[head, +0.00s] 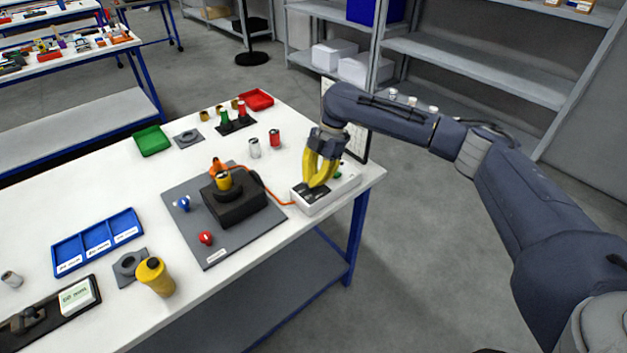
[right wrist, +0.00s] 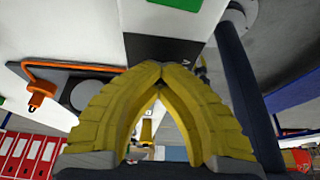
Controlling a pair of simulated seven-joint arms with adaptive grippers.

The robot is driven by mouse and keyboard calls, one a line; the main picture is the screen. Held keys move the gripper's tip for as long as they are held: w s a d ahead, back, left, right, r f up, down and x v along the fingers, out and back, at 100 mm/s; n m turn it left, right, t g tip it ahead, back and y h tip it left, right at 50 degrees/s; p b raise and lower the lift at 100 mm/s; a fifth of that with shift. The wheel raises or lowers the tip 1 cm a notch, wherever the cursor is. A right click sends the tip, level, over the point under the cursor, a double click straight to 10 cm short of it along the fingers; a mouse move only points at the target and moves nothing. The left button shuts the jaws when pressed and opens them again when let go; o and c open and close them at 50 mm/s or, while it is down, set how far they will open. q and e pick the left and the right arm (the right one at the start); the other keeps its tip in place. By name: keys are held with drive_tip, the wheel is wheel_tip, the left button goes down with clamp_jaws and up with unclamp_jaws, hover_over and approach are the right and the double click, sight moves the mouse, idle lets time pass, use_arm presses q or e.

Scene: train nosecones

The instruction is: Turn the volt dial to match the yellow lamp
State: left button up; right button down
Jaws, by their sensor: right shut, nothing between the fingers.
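A white box with a black panel (head: 313,193) sits near the table's right edge, with a small green part on its right side. I cannot make out a volt dial or a lit yellow lamp on it; my fingers cover part of the top. My right gripper (head: 316,184) is directly over this box, pointing down, with its yellow fingers together and empty. In the right wrist view the fingertips (right wrist: 157,68) meet in front of a dark panel (right wrist: 160,49); whether they touch it I cannot tell. My left gripper is out of view.
Red and silver cylinders stand behind. A green tray (head: 152,140) and blue tray (head: 97,242) lie left.

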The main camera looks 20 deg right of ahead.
drive_tip(key=m, duration=0.1)
drive_tip(key=m+t, duration=0.1)
drive_tip(key=m, duration=0.3)
drive_tip(key=shift+s+a+t+y, duration=0.25)
drive_tip(key=shift+s+t+y, duration=0.05)
drive_tip(key=shift+t, duration=0.1)
drive_tip(key=m+t, duration=0.2)
drive_tip(key=m, duration=0.3)
drive_tip(key=shift+a, duration=0.1)
drive_tip(key=shift+m, duration=0.4)
drive_tip(key=c, duration=2.1)
unclamp_jaws()
drive_tip(key=shift+r, duration=0.1)
drive_tip(key=o, duration=0.4)
drive_tip(key=shift+w+a, duration=0.1)
drive_tip(key=o, duration=0.5)
drive_tip(key=shift+d, duration=0.2)
drive_tip(key=shift+o, duration=0.2)
drive_tip(key=shift+d, duration=0.1)
